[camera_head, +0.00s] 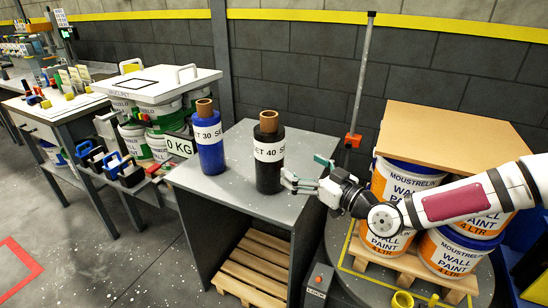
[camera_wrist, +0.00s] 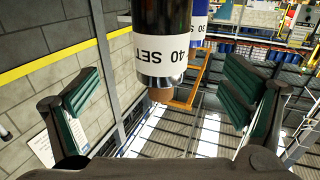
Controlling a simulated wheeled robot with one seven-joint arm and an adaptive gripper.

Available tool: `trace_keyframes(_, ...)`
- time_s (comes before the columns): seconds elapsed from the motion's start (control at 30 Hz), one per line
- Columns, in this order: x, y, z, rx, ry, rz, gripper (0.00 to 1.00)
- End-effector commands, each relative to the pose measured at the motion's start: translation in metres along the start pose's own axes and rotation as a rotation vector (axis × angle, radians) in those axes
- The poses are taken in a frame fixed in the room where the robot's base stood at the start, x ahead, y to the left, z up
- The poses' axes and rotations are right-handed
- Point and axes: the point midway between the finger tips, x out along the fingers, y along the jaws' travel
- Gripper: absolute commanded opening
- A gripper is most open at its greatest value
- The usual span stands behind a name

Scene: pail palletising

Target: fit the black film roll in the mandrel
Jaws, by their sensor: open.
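The black film roll (camera_head: 268,162) stands upright on the grey table, with a white label band and a brown core showing on top. My gripper (camera_head: 303,173) is open just right of the roll, its fingers pointing toward it. In the wrist view the black roll (camera_wrist: 162,20) appears upside down, ahead of and between the spread green finger pads (camera_wrist: 165,98), with no clear contact. I cannot clearly pick out the mandrel; a grey post with an orange-red carriage (camera_head: 352,141) stands behind my gripper.
A blue film roll (camera_head: 208,142) stands left of the black one. At right, wall paint pails (camera_head: 400,188) under a brown board (camera_head: 470,138) sit on a pallet on a round turntable (camera_head: 345,283). The table's front is clear.

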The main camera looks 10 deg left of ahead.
Motion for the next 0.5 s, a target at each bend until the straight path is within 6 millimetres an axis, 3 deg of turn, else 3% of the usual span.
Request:
trace_keyframes(0.3,0.058,-0.002,0.000,0.000,-0.001,-0.003,0.93)
trace_keyframes(0.5,0.077,-0.001,0.001,0.001,-0.003,-0.001,0.93)
